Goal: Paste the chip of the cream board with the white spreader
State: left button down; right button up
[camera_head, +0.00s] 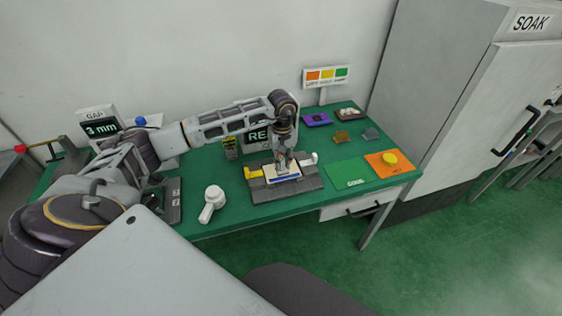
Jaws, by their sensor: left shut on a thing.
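My left gripper (282,160) points down over the middle of a dark grey fixture (263,195) on the green table. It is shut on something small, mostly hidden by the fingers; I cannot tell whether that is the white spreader. A pale, cream-looking board (290,171) with a blue strip lies in the fixture just under the gripper. Its chip cannot be made out. A white tool with a round head and short handle (212,203) lies on the table left of the fixture. My right gripper is not in view.
The fixture has a yellow block (254,172) and a white knob (314,158). A green GOOD mat (347,175) and an orange mat (376,169) with a yellow round thing (390,157) lie right. Purple (317,119) and brown (351,115) trays stand behind. A SOAK cabinet (445,90) stands right.

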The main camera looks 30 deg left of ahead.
pick_arm(q)
jog(key=shift+r+p, duration=0.7)
jog(key=shift+r, duration=0.55)
jog(key=shift+r+p, duration=0.75)
jog(key=shift+r, duration=0.75)
jog(key=shift+r+p, duration=0.85)
jog(key=shift+r, duration=0.95)
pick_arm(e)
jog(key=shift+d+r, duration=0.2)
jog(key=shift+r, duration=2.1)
pick_arm(q)
jog(key=shift+m, duration=0.4)
jog(key=s+d+f+m, duration=0.1)
jog(key=d+f+m, duration=0.2)
jog(key=d, duration=0.1)
jog(key=s+d+f+m, duration=0.2)
jog(key=d+f+m, duration=0.1)
jog(key=d, duration=0.1)
jog(key=s+d+f+m, duration=0.2)
jog(key=d+f+m, duration=0.1)
jog(key=d, duration=0.1)
jog(key=shift+s+d+f, duration=0.15)
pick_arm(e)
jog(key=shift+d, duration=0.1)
